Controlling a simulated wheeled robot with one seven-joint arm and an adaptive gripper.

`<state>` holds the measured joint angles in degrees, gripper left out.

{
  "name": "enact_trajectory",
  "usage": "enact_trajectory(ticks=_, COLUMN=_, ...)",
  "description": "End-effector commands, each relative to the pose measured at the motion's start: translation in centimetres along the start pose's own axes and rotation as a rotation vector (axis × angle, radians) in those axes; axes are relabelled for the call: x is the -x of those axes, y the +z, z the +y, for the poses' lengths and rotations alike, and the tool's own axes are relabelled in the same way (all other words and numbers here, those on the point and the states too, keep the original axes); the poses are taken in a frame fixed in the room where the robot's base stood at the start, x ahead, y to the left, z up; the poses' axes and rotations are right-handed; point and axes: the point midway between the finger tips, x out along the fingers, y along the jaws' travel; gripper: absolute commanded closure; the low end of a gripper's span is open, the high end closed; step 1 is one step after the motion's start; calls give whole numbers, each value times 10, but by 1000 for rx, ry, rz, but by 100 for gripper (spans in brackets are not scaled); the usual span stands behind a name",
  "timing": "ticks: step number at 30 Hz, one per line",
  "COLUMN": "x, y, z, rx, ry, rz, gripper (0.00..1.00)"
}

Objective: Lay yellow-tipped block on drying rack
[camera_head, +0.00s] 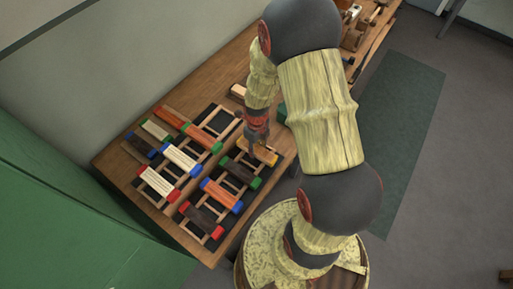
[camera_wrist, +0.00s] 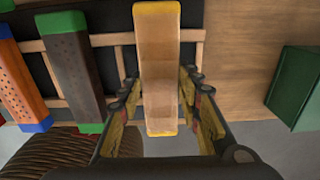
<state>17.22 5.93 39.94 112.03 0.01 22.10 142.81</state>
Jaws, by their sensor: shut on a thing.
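The yellow-tipped block (camera_wrist: 158,65) is light wood with a yellow band at each end. My gripper (camera_wrist: 161,88) is shut on it, a finger along each long side. In the head view the block (camera_head: 264,155) is at the right end of the near drying rack (camera_head: 232,166), under my gripper (camera_head: 257,138). In the wrist view it lies over the rack's wooden rails (camera_wrist: 105,40) and black base, parallel to the green-tipped dark block (camera_wrist: 72,75) on its left, with a gap between them. I cannot tell whether it touches the rails.
The racks hold several blocks with red, blue and green tips, including a blue-tipped orange block (camera_wrist: 20,85). A green box (camera_wrist: 297,85) stands right of the rack. Wooden tools (camera_head: 360,30) lie at the table's far end. A green cabinet (camera_head: 60,210) stands at the left.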

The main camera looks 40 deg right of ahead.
Motion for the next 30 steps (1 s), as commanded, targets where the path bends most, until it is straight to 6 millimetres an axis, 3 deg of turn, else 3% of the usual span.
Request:
enact_trajectory(ticks=19, x=-8, y=0, z=0, rx=0, ry=0, rz=0, gripper=96)
enact_trajectory(ticks=20, x=-8, y=0, z=0, rx=0, ry=0, rz=0, gripper=65)
enact_trajectory(ticks=30, x=-8, y=0, z=0, rx=0, ry=0, rz=0, gripper=45)
